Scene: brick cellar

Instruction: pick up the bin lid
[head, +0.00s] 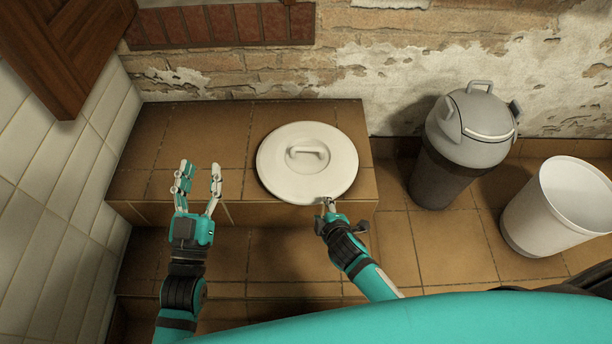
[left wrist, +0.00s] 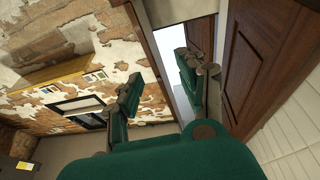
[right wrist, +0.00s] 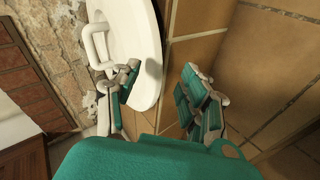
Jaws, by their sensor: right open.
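The bin lid (head: 307,180) is a round white disc with a bar handle on top. It lies on a brown tiled ledge (head: 180,140) in the head view, and part of it shows in the right wrist view (right wrist: 140,40). My right gripper (head: 328,205) is open at the lid's front rim. In the right wrist view one finger of this gripper (right wrist: 160,92) is in front of the lid and the other is beside it, over the tiles; contact is unclear. My left gripper (head: 199,175) is open and empty, left of the lid; its spread fingers show in the left wrist view (left wrist: 162,88).
A grey bin (head: 470,140) with its own handled lid stands right of the ledge. An open white bin (head: 528,222) stands farther right. A brick wall (head: 345,75) is behind, a white tiled wall (head: 50,170) at left, and a wooden piece (head: 70,50) at upper left.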

